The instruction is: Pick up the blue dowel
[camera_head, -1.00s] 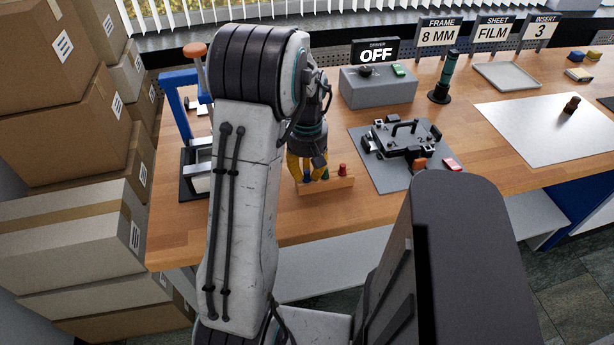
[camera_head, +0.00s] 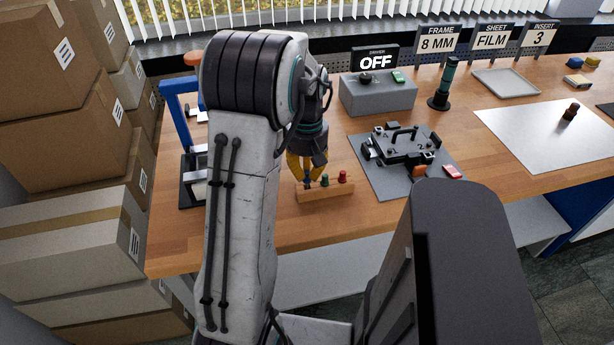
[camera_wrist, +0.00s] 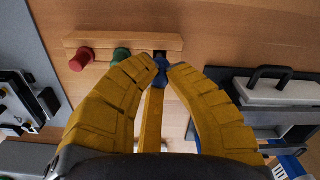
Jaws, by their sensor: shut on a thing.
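My gripper (camera_head: 309,181) has yellow fingers and is over the left end of a small wooden rack (camera_head: 326,194). The blue dowel (camera_wrist: 160,72) is held between the fingertips in the wrist view, against a dark slot at the rack's end. In the head view the fingers mostly hide it. I cannot tell how far it is out of the slot. A green dowel (camera_head: 325,180) and a red dowel (camera_head: 343,176) stand in the same rack; the green one (camera_wrist: 121,55) is close beside a finger in the wrist view.
A blue-framed press (camera_head: 180,112) stands left of my arm. Bare bench lies in front of the rack. Stacked cartons (camera_head: 70,225) are at far left.

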